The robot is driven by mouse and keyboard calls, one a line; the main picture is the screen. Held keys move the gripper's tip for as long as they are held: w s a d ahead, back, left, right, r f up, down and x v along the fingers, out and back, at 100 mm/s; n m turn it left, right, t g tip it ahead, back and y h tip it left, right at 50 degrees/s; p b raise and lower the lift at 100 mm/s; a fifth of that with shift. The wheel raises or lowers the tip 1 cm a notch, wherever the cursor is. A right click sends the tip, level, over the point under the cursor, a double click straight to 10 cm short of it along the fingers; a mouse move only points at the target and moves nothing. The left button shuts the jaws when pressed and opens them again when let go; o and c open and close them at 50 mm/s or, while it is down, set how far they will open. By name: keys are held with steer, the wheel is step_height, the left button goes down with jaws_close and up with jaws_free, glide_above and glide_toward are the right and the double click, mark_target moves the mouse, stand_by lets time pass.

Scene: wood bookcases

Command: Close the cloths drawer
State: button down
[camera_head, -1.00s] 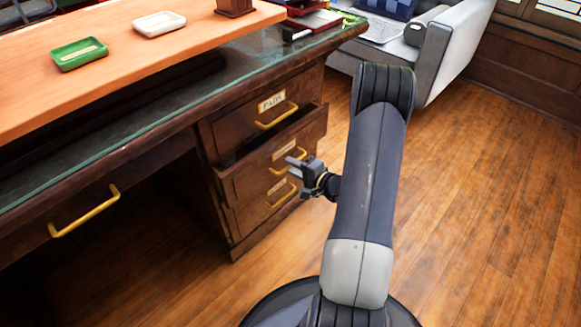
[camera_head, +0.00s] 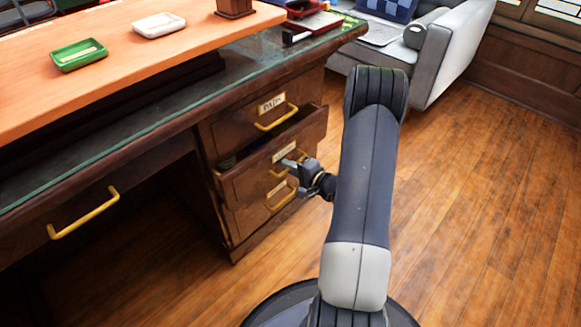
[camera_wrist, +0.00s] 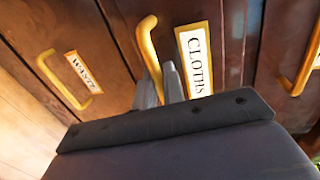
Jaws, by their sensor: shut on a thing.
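The cloths drawer (camera_head: 240,188) is the middle one of the desk's right-hand stack and stands partly open, with a dark gap behind its front. In the wrist view its front carries a "CLOTHS" label (camera_wrist: 196,62) beside a yellow bar handle (camera_wrist: 148,42). My gripper (camera_head: 291,168) is at this handle, to the front right of the drawer. In the wrist view my gripper's grey fingers (camera_wrist: 160,84) are shut on the handle's near end. The fingers hide that end of the handle.
The "PADS" drawer (camera_head: 235,127) above is shut, and so is the "WASTE" drawer (camera_wrist: 85,100) below. The desk top (camera_head: 130,140) overhangs the stack. A grey sofa (camera_head: 445,50) stands behind at the right. The wooden floor (camera_head: 470,220) to the right is clear.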

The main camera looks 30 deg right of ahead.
mark_target(280, 171)
steer(key=x, duration=0.1)
steer(key=b+x, duration=0.2)
steer(key=x, duration=0.1)
steer(key=shift+r, duration=0.25)
steer(key=shift+w+r, duration=0.2)
steer(key=shift+w, duration=0.05)
steer(key=c, duration=1.6)
jaws_free()
steer(key=shift+w+a, duration=0.1)
steer(key=shift+c, duration=0.2)
steer(key=p+v, duration=0.2)
steer(key=v, duration=0.8)
steer(key=shift+s, duration=0.4)
